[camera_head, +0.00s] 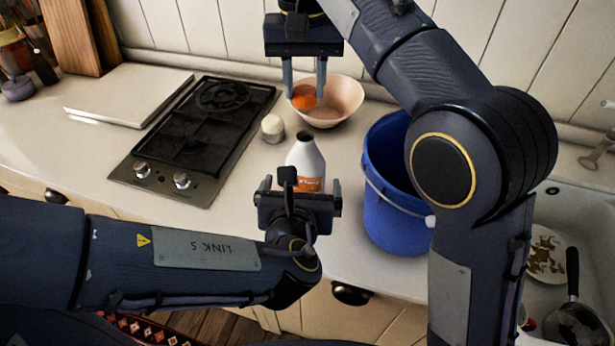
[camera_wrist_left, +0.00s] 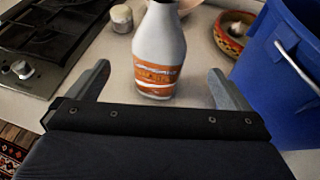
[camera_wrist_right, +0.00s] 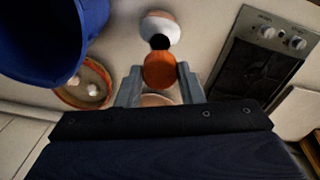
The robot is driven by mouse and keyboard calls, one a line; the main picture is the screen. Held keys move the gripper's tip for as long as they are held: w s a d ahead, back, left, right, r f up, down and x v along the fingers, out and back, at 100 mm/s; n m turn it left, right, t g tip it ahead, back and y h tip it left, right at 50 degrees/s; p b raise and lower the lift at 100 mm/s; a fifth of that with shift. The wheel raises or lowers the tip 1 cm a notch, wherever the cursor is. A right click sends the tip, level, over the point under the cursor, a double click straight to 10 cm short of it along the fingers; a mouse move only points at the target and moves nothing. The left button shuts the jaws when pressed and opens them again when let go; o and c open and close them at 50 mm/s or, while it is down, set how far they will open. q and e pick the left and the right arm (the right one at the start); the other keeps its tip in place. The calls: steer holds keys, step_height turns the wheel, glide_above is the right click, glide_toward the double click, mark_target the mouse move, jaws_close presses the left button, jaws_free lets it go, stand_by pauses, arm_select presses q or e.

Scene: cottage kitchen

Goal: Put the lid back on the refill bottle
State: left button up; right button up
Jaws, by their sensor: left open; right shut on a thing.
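The white refill bottle (camera_head: 305,158) with an orange label stands upright on the counter, its dark mouth uncovered. My left gripper (camera_head: 301,185) is open on the near side of it. In the left wrist view the bottle (camera_wrist_left: 158,52) stands between and just ahead of the spread fingers (camera_wrist_left: 160,70), with visible gaps on both sides. My right gripper (camera_head: 305,92) is shut on the orange lid (camera_head: 304,99), held above and behind the bottle. The lid (camera_wrist_right: 159,71) also shows between the fingers in the right wrist view, with the bottle's mouth (camera_wrist_right: 160,42) beyond it.
A blue bucket (camera_head: 391,205) stands right of the bottle, a gas hob (camera_head: 200,130) left. A small pale jar (camera_head: 272,129) and a pinkish bowl (camera_head: 345,100) are behind. A patterned bowl (camera_wrist_left: 229,42) sits by the bucket. The sink (camera_head: 580,220) is far right.

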mark_target(306, 160)
arm_select(q)
steer(key=shift+w, duration=0.15)
steer(key=x, duration=1.1)
steer(key=shift+w+f, duration=0.25)
steer(key=shift+w, duration=0.05)
steer(key=c, duration=1.5)
arm_select(e)
steer(key=shift+f, duration=2.5)
